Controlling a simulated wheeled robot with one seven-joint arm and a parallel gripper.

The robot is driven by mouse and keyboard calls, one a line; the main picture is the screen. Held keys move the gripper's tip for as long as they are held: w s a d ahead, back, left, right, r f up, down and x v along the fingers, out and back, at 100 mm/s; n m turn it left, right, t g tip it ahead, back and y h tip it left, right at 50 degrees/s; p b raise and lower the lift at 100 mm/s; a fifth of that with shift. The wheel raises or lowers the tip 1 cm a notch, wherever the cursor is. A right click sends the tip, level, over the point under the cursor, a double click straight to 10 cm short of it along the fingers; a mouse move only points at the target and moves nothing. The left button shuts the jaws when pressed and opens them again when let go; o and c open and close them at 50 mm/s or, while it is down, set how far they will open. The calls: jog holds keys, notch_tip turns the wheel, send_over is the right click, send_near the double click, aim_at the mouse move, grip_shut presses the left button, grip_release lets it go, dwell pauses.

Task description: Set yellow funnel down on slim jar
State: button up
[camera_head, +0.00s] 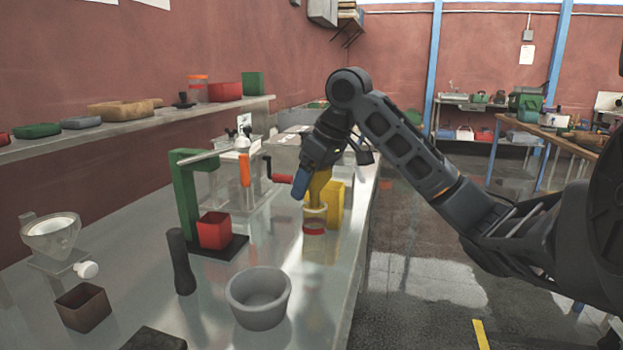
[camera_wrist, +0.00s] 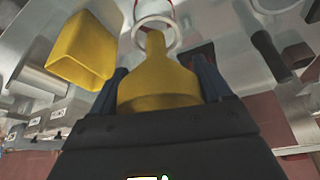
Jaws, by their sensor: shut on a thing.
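The yellow funnel (camera_wrist: 157,82) is held between the fingers of my gripper (camera_wrist: 160,83), spout pointing away from the palm. In the head view my gripper (camera_head: 309,184) is above the slim jar (camera_head: 314,226), a pale jar with a red band on the bench. The funnel (camera_head: 319,186) shows there partly behind a blue fingertip. In the wrist view the spout tip overlaps the mouth of the slim jar (camera_wrist: 171,46). I cannot tell whether the tip is inside the mouth or just above it.
A yellow open box (camera_head: 336,206) stands close beside the jar. A green stand (camera_head: 186,205) with a red cup (camera_head: 214,231) is to the left. A grey bowl (camera_head: 258,305) and dark pestle (camera_head: 181,262) are nearer. The bench's right edge is close.

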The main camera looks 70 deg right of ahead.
aim_at(324, 171)
jog(key=shift+f+b, duration=0.85)
jog(key=shift+f, duration=0.7)
jog(key=shift+f, duration=0.65)
dwell(0.3)
jog(key=o, duration=1)
jog(key=shift+r, duration=0.1)
jog(key=v, duration=0.7)
jog(key=shift+s+r, duration=0.15)
jog(key=shift+r, duration=0.15)
jog(key=shift+r+p, duration=0.1)
jog(key=shift+p, duration=0.25)
